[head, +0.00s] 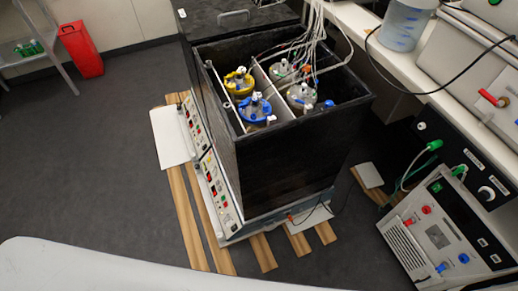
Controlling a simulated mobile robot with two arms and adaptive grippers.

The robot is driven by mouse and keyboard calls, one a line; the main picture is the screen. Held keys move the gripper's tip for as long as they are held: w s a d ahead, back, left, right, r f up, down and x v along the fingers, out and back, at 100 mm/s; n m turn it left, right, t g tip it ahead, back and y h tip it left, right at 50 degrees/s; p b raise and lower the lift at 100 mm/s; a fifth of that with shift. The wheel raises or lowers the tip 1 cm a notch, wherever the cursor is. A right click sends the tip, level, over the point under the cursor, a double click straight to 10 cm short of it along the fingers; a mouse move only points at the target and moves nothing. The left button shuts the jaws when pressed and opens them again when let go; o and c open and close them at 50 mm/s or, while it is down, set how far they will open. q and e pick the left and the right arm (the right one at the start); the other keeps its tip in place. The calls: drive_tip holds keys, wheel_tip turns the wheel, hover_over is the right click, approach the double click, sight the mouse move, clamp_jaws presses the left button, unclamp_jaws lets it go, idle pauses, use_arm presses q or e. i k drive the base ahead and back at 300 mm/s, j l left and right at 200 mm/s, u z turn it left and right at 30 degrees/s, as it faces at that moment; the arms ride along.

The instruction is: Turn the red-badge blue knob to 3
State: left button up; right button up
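Two small blue knob-like parts, one (440,267) and another (463,258), show on the front of the grey power-supply-like device (438,235) at the lower right. Two red parts, one (411,221) and another (426,209), sit higher on the same face. I cannot make out a red badge or any dial numbers, so I cannot tell which part is the red-badge blue knob. The black shaker (290,160) has two side control panels, one (196,120) and another (218,187), with red and green spots too small to read. Neither gripper is in view.
Several lidded vessels, one with a blue lid (255,107), stand in the open shaker with tubes above. Wooden slats (190,225) lie beneath it. A white bench (400,75) runs along the right. A red bin (81,49) stands back left. The left floor is clear.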

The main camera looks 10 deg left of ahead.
sight(328, 104)
drive_tip(key=i+l+u, duration=0.15)
drive_tip(key=l+u, duration=0.2)
drive_tip(key=l, duration=0.25)
drive_tip(key=l+u, duration=0.3)
drive_tip(key=l, duration=0.35)
drive_tip(key=l+u, duration=0.35)
drive_tip(key=l, duration=0.3)
